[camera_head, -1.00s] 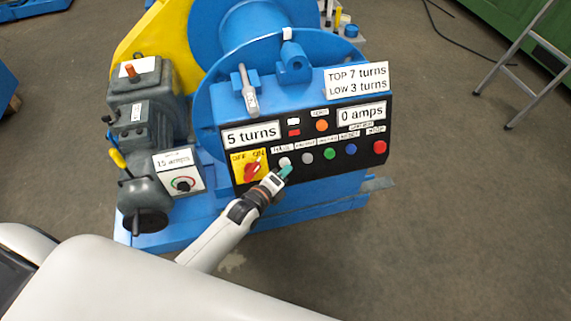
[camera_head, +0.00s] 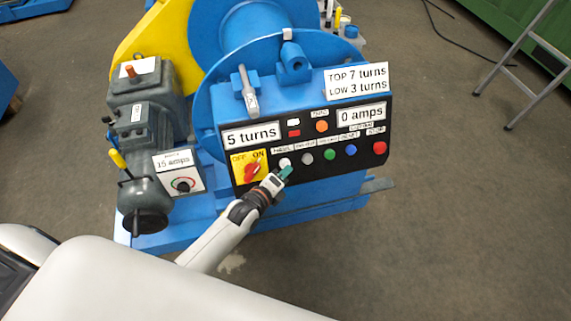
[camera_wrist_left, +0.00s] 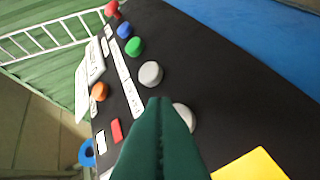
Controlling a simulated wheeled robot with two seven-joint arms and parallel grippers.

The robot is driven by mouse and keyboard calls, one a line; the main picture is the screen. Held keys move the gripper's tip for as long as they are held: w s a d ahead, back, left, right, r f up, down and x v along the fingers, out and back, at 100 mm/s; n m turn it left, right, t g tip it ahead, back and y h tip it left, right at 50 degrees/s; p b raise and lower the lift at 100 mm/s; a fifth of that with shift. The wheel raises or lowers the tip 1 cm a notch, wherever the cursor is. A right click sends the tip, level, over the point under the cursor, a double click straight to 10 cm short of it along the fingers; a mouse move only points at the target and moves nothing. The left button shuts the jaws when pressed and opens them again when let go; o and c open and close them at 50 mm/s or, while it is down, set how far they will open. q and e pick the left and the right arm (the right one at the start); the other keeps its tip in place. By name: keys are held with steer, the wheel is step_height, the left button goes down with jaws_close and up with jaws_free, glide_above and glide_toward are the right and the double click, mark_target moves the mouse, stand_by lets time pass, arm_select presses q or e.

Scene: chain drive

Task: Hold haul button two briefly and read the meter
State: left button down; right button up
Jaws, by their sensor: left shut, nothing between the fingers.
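The black control panel (camera_head: 225,157) carries a row of buttons: white (camera_head: 285,162), grey (camera_head: 307,158), green (camera_head: 330,153), blue (camera_head: 351,150) and red (camera_head: 379,148). Their small labels are too blurred to read surely. The amps meter (camera_head: 361,115) reads 0 amps and the turns display (camera_head: 251,135) reads 5 turns. My left gripper (camera_head: 286,172) is shut and empty, its tip just below the white button. In the left wrist view its teal fingers (camera_wrist_left: 160,105) partly hide the white button (camera_wrist_left: 185,116); contact cannot be told. My right gripper is not in view.
A red switch (camera_head: 252,171) marked OFF and ON sits on a yellow plate left of the gripper. A box labelled 15 amps (camera_head: 190,186) has a knob. A sign (camera_head: 357,80) says TOP 7 turns, LOW 3 turns. A ladder (camera_head: 525,65) stands right on open floor.

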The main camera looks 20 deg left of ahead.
arm_select(q)
steer(key=shift+w+a+f, duration=0.1)
stand_by(0.7)
steer(key=shift+w+a+f, duration=0.1)
steer(key=shift+w, duration=0.1)
steer(key=shift+w+a+f+b, duration=0.25)
steer(key=shift+w+a+b, duration=0.05)
steer(key=shift+w+b, duration=0.15)
stand_by(0.8)
steer(key=shift+s, duration=0.1)
stand_by(3.2)
steer(key=shift+s+d+r+p, duration=0.45)
steer(key=shift+s+p, duration=0.2)
steer(key=shift+p, duration=0.2)
steer(key=s+d+r+p, duration=0.1)
steer(key=s+p, duration=0.1)
steer(key=s+d+r+p, duration=0.1)
steer(key=shift+s+d+r+p, duration=0.15)
steer(key=shift+s+d+p, duration=0.15)
steer(key=shift+s+p, duration=0.05)
